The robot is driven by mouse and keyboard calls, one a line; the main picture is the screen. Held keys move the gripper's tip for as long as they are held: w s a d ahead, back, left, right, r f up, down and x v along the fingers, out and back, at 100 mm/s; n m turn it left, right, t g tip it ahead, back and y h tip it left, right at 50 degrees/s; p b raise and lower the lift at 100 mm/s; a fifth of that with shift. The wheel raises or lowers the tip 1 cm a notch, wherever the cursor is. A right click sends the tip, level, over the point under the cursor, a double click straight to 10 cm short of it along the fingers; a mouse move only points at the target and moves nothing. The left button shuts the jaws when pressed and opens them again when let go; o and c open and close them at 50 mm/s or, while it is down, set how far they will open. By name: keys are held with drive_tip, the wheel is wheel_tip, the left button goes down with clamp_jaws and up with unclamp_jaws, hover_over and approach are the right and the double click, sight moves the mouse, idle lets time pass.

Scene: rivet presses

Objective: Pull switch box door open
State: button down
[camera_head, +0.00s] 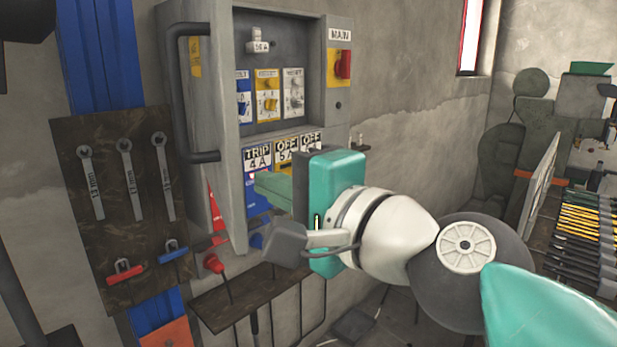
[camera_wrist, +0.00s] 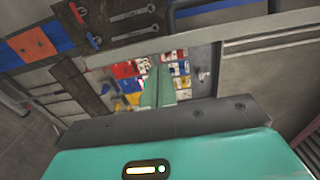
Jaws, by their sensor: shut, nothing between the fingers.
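The grey switch box (camera_head: 291,55) is on the wall, with its switches and labels exposed. Its door (camera_head: 228,100) stands open on the left side, swung out from the box. A dark bar handle (camera_head: 182,95) is on the door's outer face. My gripper (camera_head: 262,187) is shut and empty, with its green fingers in front of the lower part of the box, right of the door and apart from the handle. In the wrist view the closed fingers (camera_wrist: 159,75) point toward the coloured switch panel (camera_wrist: 127,70). The handle shows in part at the top right (camera_wrist: 215,10).
A dark tool board (camera_head: 112,220) with wrenches hangs left of the door. A small dark shelf (camera_head: 235,305) sits below the box. A red MAIN switch (camera_head: 342,64) is at the upper right. A table with yellow-handled tools (camera_head: 590,225) stands at the right.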

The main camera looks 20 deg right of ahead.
drive_tip(key=shift+s+a, duration=0.1)
drive_tip(key=shift+a, duration=0.75)
drive_tip(key=shift+d, duration=0.1)
